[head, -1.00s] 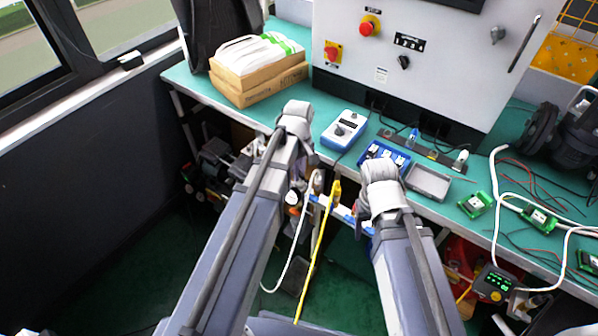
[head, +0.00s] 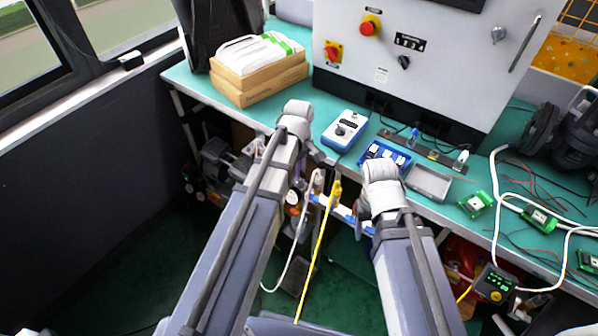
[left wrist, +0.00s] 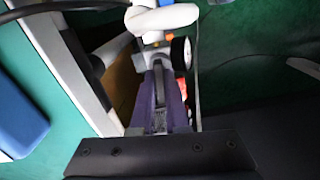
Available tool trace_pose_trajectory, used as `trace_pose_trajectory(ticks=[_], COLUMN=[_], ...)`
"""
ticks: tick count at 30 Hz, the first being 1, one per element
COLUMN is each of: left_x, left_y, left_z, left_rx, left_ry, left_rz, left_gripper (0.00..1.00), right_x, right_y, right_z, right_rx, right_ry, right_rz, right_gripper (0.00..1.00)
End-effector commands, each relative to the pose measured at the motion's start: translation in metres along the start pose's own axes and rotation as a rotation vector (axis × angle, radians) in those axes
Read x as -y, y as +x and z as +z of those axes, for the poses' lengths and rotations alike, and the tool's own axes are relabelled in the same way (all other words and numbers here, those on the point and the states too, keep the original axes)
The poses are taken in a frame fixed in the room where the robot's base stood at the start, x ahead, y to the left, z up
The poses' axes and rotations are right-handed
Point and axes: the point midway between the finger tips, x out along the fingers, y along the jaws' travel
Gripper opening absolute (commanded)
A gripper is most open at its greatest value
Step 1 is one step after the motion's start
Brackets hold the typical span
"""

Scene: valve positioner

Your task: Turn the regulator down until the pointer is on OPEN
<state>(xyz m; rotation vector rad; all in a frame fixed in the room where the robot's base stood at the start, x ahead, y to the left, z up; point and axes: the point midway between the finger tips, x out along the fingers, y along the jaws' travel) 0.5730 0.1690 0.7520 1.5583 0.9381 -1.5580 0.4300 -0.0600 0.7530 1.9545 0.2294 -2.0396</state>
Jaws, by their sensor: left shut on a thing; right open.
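My left gripper (left wrist: 160,100) shows its purple fingers in the left wrist view, shut on a part that they mostly cover. I take that part to be the regulator's knob, but cannot make out its shape. A dark-rimmed round part (left wrist: 181,53) and a red-orange part (left wrist: 177,90) lie just beyond the fingers. In the head view the left gripper (head: 299,172) is below the bench's front edge, mostly behind my own arm, near a small round white-faced part (head: 292,197). The pointer and the OPEN mark cannot be read. My right gripper (head: 360,222) is open, mostly hidden behind its arm.
The green bench (head: 455,213) carries a blue-and-white instrument (head: 345,130), a blue tray (head: 385,154), a grey tray (head: 429,182) and cartons (head: 260,85). A yellow fitting (head: 336,190) and cable, and a white hose (head: 287,265), hang between my arms. A control cabinet (head: 440,75) stands behind.

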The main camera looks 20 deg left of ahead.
Motion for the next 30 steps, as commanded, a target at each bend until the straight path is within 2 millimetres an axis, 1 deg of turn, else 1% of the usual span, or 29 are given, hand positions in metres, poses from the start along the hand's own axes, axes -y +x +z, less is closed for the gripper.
trace_pose_trajectory(ticks=[1,6,9,16,20,26,30], left_x=[0.000,0.000,0.000,0.000,0.000,0.000,0.000], left_y=[0.000,0.000,0.000,0.000,-0.004,-0.020,-0.038], left_z=[0.000,0.000,0.000,0.000,0.000,0.000,0.000], left_rx=[0.000,0.000,0.000,0.000,0.000,0.000,0.000], left_ry=[0.000,0.001,0.001,0.001,0.001,0.001,0.001], left_rz=[-0.001,0.000,0.000,0.000,0.000,0.000,0.000], left_gripper=[0.14,0.33,0.42,0.42,0.42,0.42,0.42], right_x=[0.000,0.000,0.000,0.000,0.000,-0.002,-0.004], right_y=[0.000,0.000,0.000,0.000,-0.004,-0.020,-0.038], right_z=[0.000,0.000,0.000,0.000,0.000,0.001,0.002], right_rx=[0.000,0.000,0.000,0.000,0.000,0.000,0.000], right_ry=[0.000,0.000,0.000,0.000,0.000,0.000,0.000], right_rz=[0.000,0.000,0.000,0.000,0.000,0.000,0.000], right_gripper=[0.62,0.62,0.62,0.62,0.62,0.62,0.62])
